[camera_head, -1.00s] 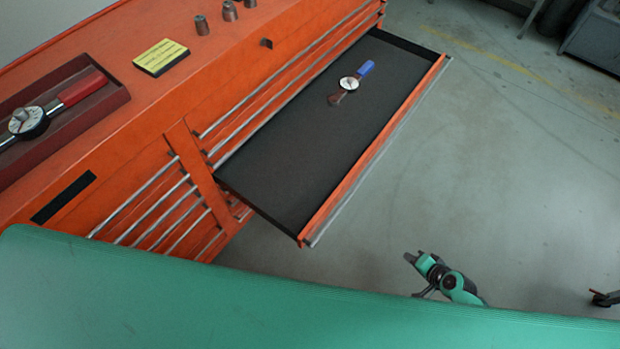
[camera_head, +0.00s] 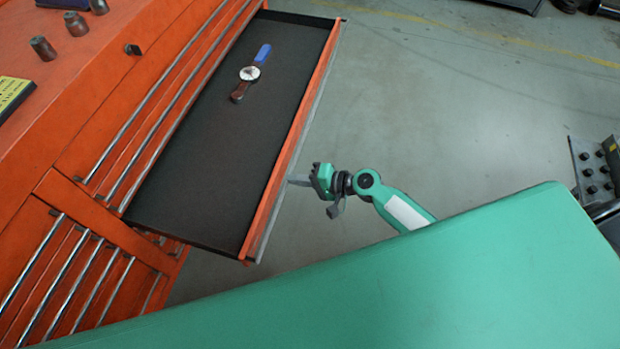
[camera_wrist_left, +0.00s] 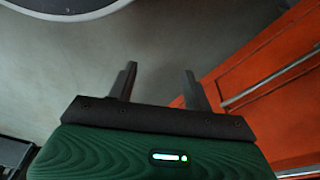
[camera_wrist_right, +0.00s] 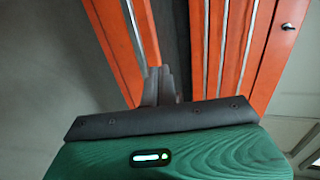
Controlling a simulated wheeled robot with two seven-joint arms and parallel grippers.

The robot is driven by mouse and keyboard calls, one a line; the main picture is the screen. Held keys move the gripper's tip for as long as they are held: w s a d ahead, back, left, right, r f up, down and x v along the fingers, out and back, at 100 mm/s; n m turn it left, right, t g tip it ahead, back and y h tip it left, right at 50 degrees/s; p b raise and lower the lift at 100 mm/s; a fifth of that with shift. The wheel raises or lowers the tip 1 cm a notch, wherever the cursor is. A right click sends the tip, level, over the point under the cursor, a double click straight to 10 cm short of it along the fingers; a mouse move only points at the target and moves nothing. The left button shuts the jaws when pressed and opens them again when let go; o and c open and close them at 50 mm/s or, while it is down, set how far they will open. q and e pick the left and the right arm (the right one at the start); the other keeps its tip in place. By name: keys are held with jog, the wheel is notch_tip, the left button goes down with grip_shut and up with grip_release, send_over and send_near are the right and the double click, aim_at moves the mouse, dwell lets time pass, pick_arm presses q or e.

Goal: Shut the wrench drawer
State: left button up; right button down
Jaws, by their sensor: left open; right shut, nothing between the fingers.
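The wrench drawer (camera_head: 190,165) stands pulled out from the orange cabinet, with a dark liner and an orange front with a silver handle rail (camera_head: 285,165). A wrench (camera_head: 249,73) with a round dial and blue handle lies inside, toward the far end. My right gripper (camera_head: 290,181) is shut and empty, its fingertips at the outer side of the drawer front. In the right wrist view the shut fingers (camera_wrist_right: 160,75) overlap the drawer front (camera_wrist_right: 115,45); I cannot tell whether they touch it. My left gripper (camera_wrist_left: 159,69) is open and empty, over grey floor beside orange cabinet panels.
The orange cabinet (camera_head: 95,110) has several other drawers, which look closed. Grey floor (camera_head: 430,110) is clear right of the drawer. A dark rack (camera_head: 597,170) stands at the right edge.

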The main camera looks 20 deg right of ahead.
aim_at(271, 178)
pick_arm(q)
jog(key=shift+s+f, duration=0.1)
jog(key=shift+f, duration=0.3)
pick_arm(e)
jog(key=shift+x, duration=1.55)
jog(key=shift+a, duration=0.1)
